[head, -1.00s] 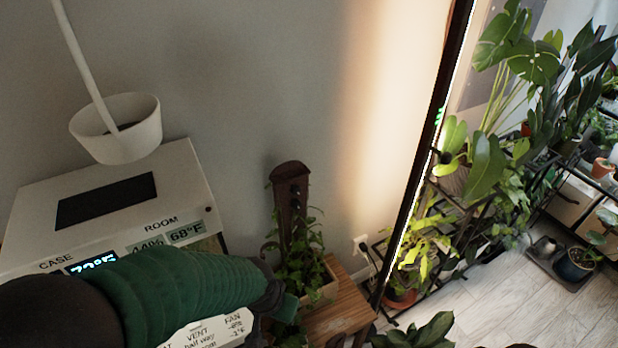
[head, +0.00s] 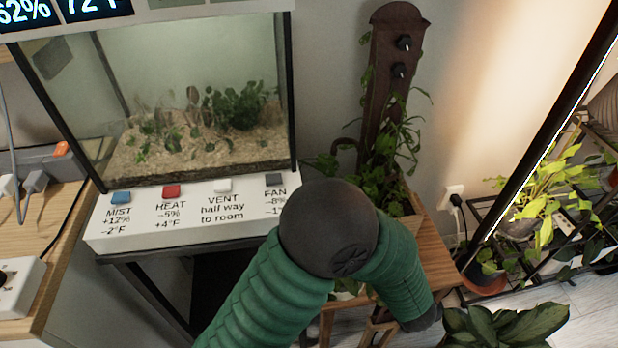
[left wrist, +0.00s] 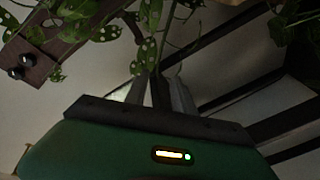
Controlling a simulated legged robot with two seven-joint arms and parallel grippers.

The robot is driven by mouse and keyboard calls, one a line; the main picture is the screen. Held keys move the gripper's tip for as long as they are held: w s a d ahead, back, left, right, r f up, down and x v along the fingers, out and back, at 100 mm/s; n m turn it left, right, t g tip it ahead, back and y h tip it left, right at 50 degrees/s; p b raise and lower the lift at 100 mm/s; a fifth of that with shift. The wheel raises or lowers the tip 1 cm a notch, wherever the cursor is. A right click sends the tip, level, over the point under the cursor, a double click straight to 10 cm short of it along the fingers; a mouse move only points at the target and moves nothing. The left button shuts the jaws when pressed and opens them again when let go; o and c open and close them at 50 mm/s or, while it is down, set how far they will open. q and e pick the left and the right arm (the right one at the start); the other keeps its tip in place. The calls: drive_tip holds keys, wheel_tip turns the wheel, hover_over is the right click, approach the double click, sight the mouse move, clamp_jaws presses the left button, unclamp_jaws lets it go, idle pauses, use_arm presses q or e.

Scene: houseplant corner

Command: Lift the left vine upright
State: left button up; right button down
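A planter box (head: 408,212) on a small wooden stand holds leafy vines and a dark brown upright board (head: 388,75) with knobs. A leafy stem (head: 322,165) spreads left of the board; which stem is the left vine is unclear. My left arm's green forearm hangs in front of the stand, and its gripper is hidden in the head view. In the left wrist view the left gripper's fingers (left wrist: 158,90) point up at spotted vine leaves (left wrist: 145,50) and a thin stem. They look close together; whether they hold the stem is unclear. My right gripper is not in view.
A glass terrarium (head: 195,110) with a labelled button panel (head: 180,220) stands to the left. A lit dark frame (head: 540,140) and potted plants (head: 545,205) are on the right. A broad-leaved plant (head: 505,325) stands low beside the stand.

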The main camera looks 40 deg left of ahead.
use_arm(q)
drive_tip(key=b+x, duration=0.5)
drive_tip(key=x, duration=1.1)
drive_tip(key=shift+w+a+r, duration=0.15)
drive_tip(key=shift+a+r, duration=0.05)
drive_tip(key=shift+a, duration=0.15)
clamp_jaws()
drive_tip(key=shift+f, duration=0.1)
